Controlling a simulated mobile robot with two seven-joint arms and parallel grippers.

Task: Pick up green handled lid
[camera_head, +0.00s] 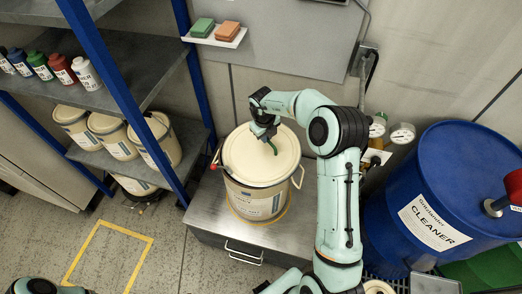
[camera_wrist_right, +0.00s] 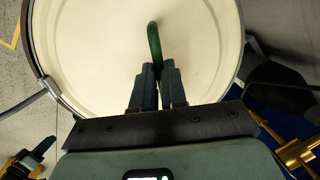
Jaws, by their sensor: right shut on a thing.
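The cream lid (camera_head: 262,158) sits on top of a cream bucket (camera_head: 255,201) on a metal cabinet. Its curved green handle (camera_head: 273,149) stands at the middle of the lid. In the wrist view the lid (camera_wrist_right: 95,50) fills the upper middle, and the green handle (camera_wrist_right: 154,42) runs down between the fingers. My right gripper (camera_wrist_right: 157,80) is shut on the handle from above, and the fingers hide its lower part. I cannot tell whether the lid is slightly raised from the rim. My left gripper is not in view.
A blue cleaner drum (camera_head: 440,195) stands at the right, near pressure gauges (camera_head: 402,133). A blue-framed shelf (camera_head: 108,75) with bottles and more buckets is at the left. The bucket's wire handle (camera_head: 299,178) sticks out at its right side. A small wall shelf (camera_head: 214,38) holds two blocks.

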